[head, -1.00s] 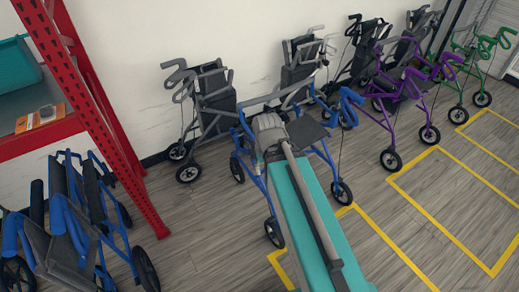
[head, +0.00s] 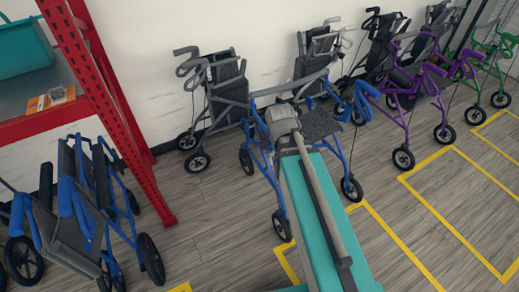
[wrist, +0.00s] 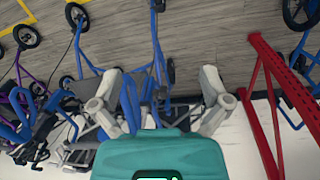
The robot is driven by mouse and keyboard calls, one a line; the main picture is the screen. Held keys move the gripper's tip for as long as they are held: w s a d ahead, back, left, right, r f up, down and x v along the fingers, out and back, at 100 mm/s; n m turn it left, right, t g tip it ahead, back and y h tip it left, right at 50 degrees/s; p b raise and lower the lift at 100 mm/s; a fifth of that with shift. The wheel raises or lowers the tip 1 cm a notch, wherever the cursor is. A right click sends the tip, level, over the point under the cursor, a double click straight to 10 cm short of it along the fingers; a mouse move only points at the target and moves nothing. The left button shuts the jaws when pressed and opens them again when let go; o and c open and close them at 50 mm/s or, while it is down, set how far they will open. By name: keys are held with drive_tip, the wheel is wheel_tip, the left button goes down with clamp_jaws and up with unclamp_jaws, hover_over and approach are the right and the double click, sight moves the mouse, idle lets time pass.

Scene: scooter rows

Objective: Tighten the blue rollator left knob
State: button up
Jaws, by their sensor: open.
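The blue rollator (head: 320,126) stands upright on the wood floor near the middle of the head view, with a dark seat and blue legs. My arm crosses in front of it and hides part of its frame. Its blue tubes also show in the wrist view (wrist: 156,38), between and beyond my fingers. My gripper (wrist: 160,76) is open, with its two grey fingers wide apart and nothing clearly held. The fingers are hidden in the head view. I cannot make out the left knob in either view.
A red rack (head: 112,110) with a teal bin (head: 22,48) stands at left. Grey rollators (head: 228,92) line the wall; purple (head: 405,125) and green (head: 497,62) ones stand right. Yellow-marked floor at lower right is clear.

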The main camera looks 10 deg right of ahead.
drive_tip(key=w+f+n+h+b, duration=0.5)
drive_tip(key=w+f+n+b, duration=0.15)
drive_tip(key=f+b, duration=0.45)
drive_tip(key=n+t+h+b, duration=0.5)
drive_tip(key=n+h+b, duration=0.65)
drive_tip(key=b, duration=1.65)
approach(260, 146)
drive_tip(key=s+a+n+y, duration=0.1)
drive_tip(key=s+n, duration=0.1)
drive_tip(key=shift+w+a+r+t+h+b, duration=0.15)
drive_tip(key=shift+a+r+t+h+b, duration=0.2)
drive_tip(key=shift+a+b, duration=0.4)
drive_tip(key=shift+d+r, duration=0.1)
drive_tip(key=x, duration=1.3)
drive_tip(key=shift+w+d+f, duration=0.1)
drive_tip(key=shift+d+f, duration=0.1)
drive_tip(key=shift+d, duration=0.05)
